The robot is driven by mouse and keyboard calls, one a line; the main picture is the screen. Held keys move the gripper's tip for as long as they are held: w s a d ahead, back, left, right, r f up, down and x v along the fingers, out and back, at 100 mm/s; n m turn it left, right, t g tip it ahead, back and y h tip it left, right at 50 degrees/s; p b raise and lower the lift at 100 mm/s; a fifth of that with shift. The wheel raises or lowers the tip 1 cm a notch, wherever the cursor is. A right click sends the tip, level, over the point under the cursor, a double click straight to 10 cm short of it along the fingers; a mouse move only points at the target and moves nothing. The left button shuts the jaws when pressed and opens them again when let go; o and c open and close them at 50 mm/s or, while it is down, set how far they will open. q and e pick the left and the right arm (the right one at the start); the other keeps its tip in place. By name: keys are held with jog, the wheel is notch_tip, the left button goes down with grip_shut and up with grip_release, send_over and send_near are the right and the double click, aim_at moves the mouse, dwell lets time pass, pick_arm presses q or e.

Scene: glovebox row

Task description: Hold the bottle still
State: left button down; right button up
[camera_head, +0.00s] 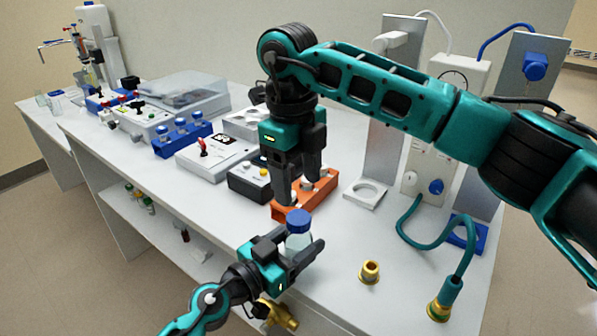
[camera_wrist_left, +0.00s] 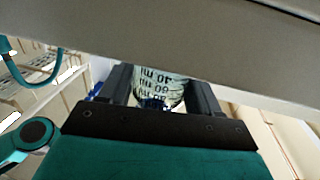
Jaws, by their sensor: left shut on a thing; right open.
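A clear bottle (camera_head: 297,241) with a blue cap (camera_head: 299,221) stands upright near the front edge of the bench. My left gripper (camera_head: 302,256) is shut around the bottle's body, below the cap. In the left wrist view the bottle (camera_wrist_left: 160,88), with dark printed graduations, sits between the two fingers. My right gripper (camera_head: 297,195) is open and points down, above and slightly behind the blue cap. I see no contact between the right fingers and the cap. The bottle's base is hidden by the left gripper.
Behind the bottle is an orange block (camera_head: 318,196) with round pieces. A dark box with buttons (camera_head: 249,181) stands to its left. To the right are a brass fitting (camera_head: 370,271) and a teal hose (camera_head: 408,231) with a brass end.

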aim_at(299, 217)
jog(key=n, duration=0.5)
jog(key=shift+r+n+y, duration=0.25)
jog(key=shift+n+y, duration=0.05)
jog(key=shift+n, duration=0.1)
jog(key=n, duration=0.3)
jog(key=shift+s+r+n, duration=0.1)
jog(key=shift+r+n, duration=0.05)
jog(key=shift+n, duration=0.25)
jog(key=shift+f, duration=4)
jog(key=shift+c, duration=0.2)
